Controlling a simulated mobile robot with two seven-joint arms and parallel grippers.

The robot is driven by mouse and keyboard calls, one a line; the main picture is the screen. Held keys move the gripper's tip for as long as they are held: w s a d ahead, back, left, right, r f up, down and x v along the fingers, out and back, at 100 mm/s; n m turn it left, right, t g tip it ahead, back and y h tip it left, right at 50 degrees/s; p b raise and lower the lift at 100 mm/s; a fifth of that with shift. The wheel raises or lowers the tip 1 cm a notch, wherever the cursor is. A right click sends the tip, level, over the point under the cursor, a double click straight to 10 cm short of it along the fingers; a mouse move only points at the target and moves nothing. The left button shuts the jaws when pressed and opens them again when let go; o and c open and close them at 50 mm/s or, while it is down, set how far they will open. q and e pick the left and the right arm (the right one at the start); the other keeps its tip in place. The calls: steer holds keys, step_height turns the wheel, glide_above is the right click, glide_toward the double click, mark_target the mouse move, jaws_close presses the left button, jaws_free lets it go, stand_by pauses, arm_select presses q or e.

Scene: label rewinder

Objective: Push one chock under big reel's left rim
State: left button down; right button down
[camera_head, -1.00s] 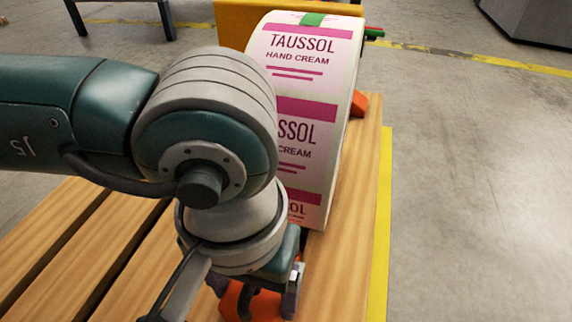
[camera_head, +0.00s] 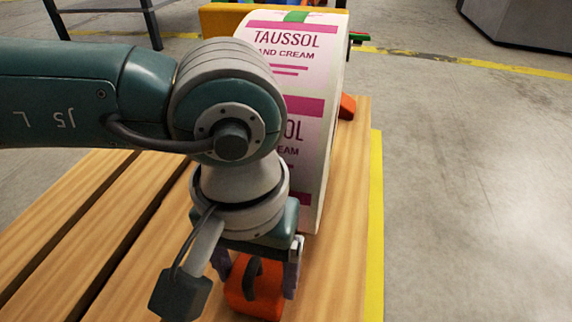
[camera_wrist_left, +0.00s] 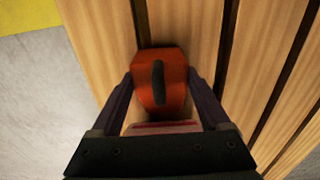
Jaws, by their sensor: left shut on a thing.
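The big reel (camera_head: 310,108) stands on its rim on the wooden slats, with white and pink hand cream labels facing me. My left arm covers its left part. An orange chock (camera_head: 262,296) with a dark handle is on the slats at the near side of the reel. My left gripper (camera_head: 256,282) points down, shut on this chock with one finger on each side. The chock (camera_wrist_left: 160,62) also shows between the fingers of the gripper (camera_wrist_left: 160,92) in the left wrist view. Whether the chock touches the reel is hidden. My right gripper is not in view.
Another orange chock (camera_head: 347,106) sits at the reel's far right side. A yellow block (camera_head: 222,20) is behind the reel. The wooden slatted deck (camera_head: 345,190) has dark gaps at left and ends at a yellow edge (camera_head: 375,220) on the right. Open concrete floor lies beyond.

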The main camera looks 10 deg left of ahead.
arm_select(q)
jaws_free()
steer(key=shift+r, duration=0.15)
step_height(320, 180, up, 10)
steer(key=p, duration=0.7)
steer(key=shift+w+p, duration=0.1)
steer(key=shift+p, duration=0.3)
